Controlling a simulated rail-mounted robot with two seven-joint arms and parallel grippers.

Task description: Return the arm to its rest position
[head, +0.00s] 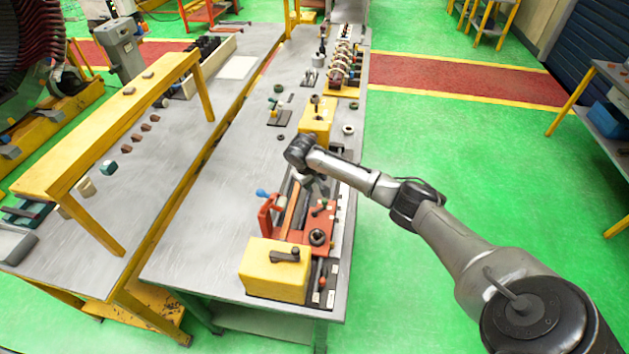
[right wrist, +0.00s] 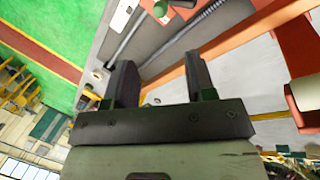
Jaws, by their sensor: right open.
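My right arm reaches in from the right in the head view, over the near part of the middle bench (head: 205,230). My right gripper (head: 309,184) is small there and partly hidden by the wrist. It hangs over the far end of the orange-red fixture (head: 325,222). In the right wrist view the two dark fingers of my right gripper (right wrist: 160,72) stand apart with nothing between them. Beyond them are orange-red parts (right wrist: 222,42) and a grey slotted strip (right wrist: 165,40). I cannot tell if the fingers touch anything. My left gripper is not in view.
A yellow block (head: 275,272) stands at the fixture's near end, and a blue-tipped lever (head: 263,194) at its left. Another yellow block (head: 317,117) and a row of coils (head: 344,68) stand farther back. A yellow raised shelf (head: 110,105) is left. Green floor (head: 450,145) is clear at right.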

